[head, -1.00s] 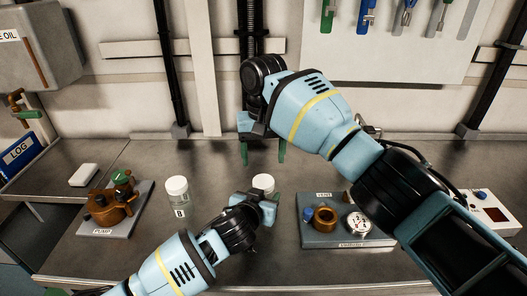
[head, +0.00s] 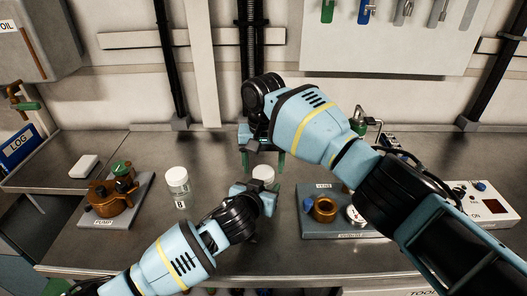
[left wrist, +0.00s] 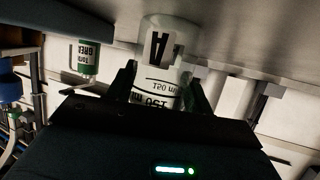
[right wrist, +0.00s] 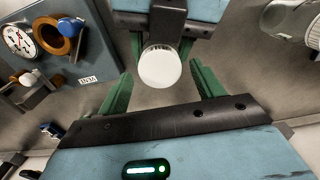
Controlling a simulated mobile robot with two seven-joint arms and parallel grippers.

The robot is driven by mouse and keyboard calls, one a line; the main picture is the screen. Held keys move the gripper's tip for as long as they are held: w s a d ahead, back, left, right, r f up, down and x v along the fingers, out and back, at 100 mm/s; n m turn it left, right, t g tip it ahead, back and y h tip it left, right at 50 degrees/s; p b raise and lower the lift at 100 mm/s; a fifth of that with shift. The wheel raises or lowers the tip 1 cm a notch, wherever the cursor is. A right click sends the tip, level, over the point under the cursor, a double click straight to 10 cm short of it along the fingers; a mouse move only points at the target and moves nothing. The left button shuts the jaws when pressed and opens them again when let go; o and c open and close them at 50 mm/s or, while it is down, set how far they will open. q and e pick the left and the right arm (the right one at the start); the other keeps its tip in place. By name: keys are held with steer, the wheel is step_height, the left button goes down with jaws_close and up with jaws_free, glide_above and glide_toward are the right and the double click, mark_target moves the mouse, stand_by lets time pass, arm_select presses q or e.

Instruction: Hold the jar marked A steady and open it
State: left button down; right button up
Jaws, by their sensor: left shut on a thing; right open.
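Jar A (left wrist: 160,62) is clear, with a black letter A and volume marks, upside down in the left wrist view. Its white lid (head: 263,172) shows in the head view, the body hidden behind my left gripper (head: 262,192). My left gripper is shut around the jar's body; its dark fingers (left wrist: 162,90) sit on both sides. My right gripper (head: 262,160) is open, pointing down above the lid. In the right wrist view the round lid (right wrist: 160,67) lies between the open green fingers (right wrist: 163,88), with gaps on both sides.
Jar B (head: 178,187), white-lidded, stands left of my left gripper. A pump on a board (head: 143,187) is further left. A vacuum board (head: 318,228) with a brass fitting and gauge is to the right. A white block (head: 84,167) lies at the far left.

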steer(key=shift+f, duration=0.6)
steer(key=c, duration=1)
steer(key=n, duration=0.6)
steer(key=shift+r, duration=0.25)
steer(key=shift+r, duration=0.85)
steer(key=shift+r, duration=0.15)
